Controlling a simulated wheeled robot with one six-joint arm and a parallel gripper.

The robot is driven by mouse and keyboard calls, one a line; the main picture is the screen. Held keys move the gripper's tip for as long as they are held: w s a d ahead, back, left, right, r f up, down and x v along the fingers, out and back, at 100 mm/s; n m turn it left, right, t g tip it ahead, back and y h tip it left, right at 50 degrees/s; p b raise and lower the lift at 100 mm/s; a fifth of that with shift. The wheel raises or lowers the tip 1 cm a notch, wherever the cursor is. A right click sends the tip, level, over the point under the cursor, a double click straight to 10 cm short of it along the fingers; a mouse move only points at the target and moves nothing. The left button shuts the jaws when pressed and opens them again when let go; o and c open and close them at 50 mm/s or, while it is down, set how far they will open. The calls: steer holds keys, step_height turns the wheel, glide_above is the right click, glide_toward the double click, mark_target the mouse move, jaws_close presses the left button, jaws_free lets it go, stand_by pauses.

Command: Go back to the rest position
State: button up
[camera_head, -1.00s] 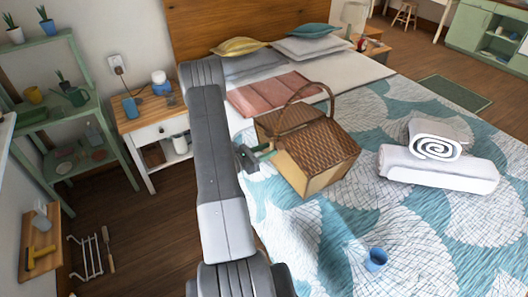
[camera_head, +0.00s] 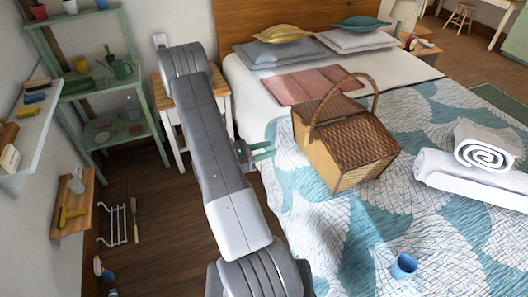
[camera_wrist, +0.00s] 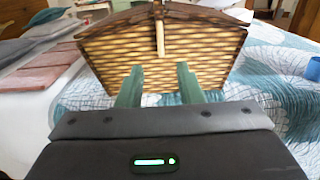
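My gripper (camera_head: 262,152) is at the left side of the bed in the head view, partly hidden behind my grey arm. In the wrist view its two green fingers (camera_wrist: 158,85) stand apart with nothing between them. A wicker picnic basket (camera_head: 350,150) with an arched handle stands on the bed, to the right of my gripper and apart from it. The basket also fills the upper middle of the wrist view (camera_wrist: 165,62), beyond the fingertips.
The bed (camera_head: 330,225) also bears rolled white towels (camera_head: 470,180), a blue cup (camera_head: 403,266), a folded pink blanket (camera_head: 305,85) and pillows. A wooden nightstand (camera_head: 168,115) and a green shelf (camera_head: 155,125) stand to the left. Bare floor (camera_head: 180,220) lies between the wall and the bed.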

steer(key=shift+s+a, duration=0.1)
steer(key=shift+a, duration=0.15)
stand_by(0.4)
steer(key=p+x, duration=0.3)
steer(key=x, duration=1)
steer(key=shift+d, duration=0.4)
